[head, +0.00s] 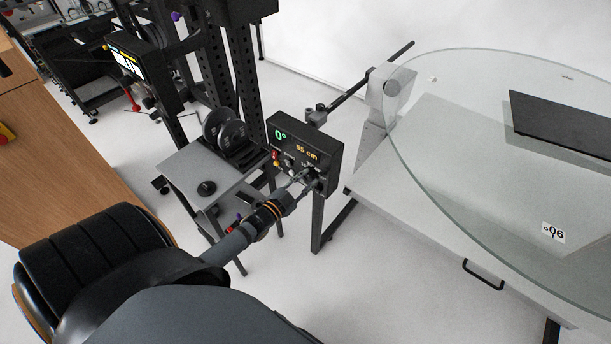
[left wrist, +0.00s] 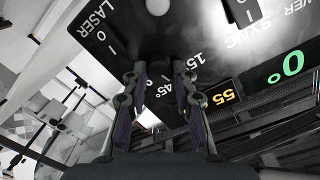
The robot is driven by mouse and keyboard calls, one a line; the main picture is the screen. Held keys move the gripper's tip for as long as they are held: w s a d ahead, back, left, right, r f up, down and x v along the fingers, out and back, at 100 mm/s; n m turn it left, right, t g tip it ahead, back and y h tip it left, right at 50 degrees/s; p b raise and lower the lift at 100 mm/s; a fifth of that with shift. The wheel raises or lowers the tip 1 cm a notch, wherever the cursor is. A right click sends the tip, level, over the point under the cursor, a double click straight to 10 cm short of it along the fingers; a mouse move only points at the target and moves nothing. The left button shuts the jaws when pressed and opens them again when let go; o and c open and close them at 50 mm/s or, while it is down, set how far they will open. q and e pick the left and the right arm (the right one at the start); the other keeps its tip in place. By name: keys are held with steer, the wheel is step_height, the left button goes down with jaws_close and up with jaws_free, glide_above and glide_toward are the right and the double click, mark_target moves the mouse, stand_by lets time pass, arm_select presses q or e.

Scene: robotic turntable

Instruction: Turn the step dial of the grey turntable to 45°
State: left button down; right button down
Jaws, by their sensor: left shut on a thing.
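The turntable's dark control box (head: 333,160) stands in the middle of the head view, with a green 0° and an orange 55 cm on its face. My left gripper (head: 307,179) is at the lower right of this face. In the left wrist view the gripper (left wrist: 160,76) has its two fingers on either side of a dark knob, shut on it. Printed 15° and 45° marks show beside the right finger. The fingers hide most of the knob, and its pointer cannot be made out. My right gripper is out of view.
The big round glass plate (head: 480,190) of the turntable fills the right side. A laser switch (left wrist: 112,48) and another white-capped control (left wrist: 158,6) sit close to my fingers. A small grey table (head: 185,172) with a dark device stands left of the box.

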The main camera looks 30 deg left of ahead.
arm_select(q)
steer(key=m+p, duration=0.2)
steer(key=m, duration=0.2)
steer(key=shift+r, duration=0.1)
steer(key=shift+m+y+p, duration=0.3)
steer(key=shift+m+p, duration=0.55)
steer(key=shift+m, duration=1.55)
steer(key=shift+f, duration=0.2)
steer(key=c, duration=1.1)
jaws_free()
steer(key=shift+d, duration=0.1)
steer(key=shift+o, duration=0.2)
steer(key=s+a, duration=0.1)
steer(key=s, duration=1.1)
steer(key=shift+r, duration=0.25)
